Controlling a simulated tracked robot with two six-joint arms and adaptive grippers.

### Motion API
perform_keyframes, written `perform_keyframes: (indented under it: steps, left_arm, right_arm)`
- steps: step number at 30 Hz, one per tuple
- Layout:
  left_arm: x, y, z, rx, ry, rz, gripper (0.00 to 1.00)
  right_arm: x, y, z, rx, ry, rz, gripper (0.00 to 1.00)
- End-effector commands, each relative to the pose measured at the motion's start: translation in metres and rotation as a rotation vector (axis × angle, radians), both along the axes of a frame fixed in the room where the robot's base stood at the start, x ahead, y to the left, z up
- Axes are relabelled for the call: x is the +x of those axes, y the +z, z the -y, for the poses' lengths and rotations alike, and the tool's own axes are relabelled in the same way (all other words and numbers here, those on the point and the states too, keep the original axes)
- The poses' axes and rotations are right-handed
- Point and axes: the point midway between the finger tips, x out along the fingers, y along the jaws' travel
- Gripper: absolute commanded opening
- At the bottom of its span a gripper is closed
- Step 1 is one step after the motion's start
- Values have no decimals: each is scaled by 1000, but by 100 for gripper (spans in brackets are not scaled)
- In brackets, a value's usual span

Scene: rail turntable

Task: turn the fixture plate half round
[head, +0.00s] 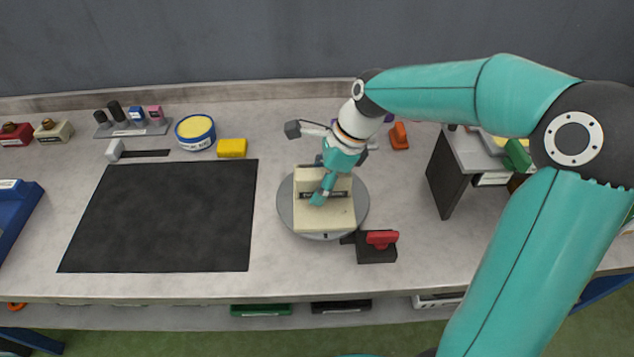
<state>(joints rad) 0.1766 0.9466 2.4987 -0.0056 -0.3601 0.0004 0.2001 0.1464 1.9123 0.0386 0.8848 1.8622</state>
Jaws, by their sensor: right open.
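The cream fixture plate (325,217) sits on a round grey turntable (287,208) right of the middle of the bench. It has a raised block along its far side with a dark, labelled slot. My right gripper (319,199) reaches down over the plate from the upper right. Its fingers are open and in front of the slot; I cannot tell whether they touch the plate. A black block with a red handle (381,238) stands at the turntable's near right edge. My left gripper is not in view.
A black mat (165,215) lies left of the turntable. A yellow block (232,148) and a round blue-rimmed tin (196,131) stand behind it. An orange object (399,136) lies at the back. A dark-sided stand (445,170) is at the right.

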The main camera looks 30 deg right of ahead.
Motion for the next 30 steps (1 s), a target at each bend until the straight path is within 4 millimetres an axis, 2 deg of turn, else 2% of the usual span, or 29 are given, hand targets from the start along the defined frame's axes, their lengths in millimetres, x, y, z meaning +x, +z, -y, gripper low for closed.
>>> perform_keyframes:
  steps: [9, 20, 30]
  left_arm:
    - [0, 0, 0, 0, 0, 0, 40]
    - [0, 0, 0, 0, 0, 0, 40]
    - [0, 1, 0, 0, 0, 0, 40]
  right_arm:
    - [1, -2, -1, 0, 0, 1, 60]
    - [1, -2, 0, -1, -1, 2, 0]
    - [2, -1, -2, 0, 7, 4, 0]
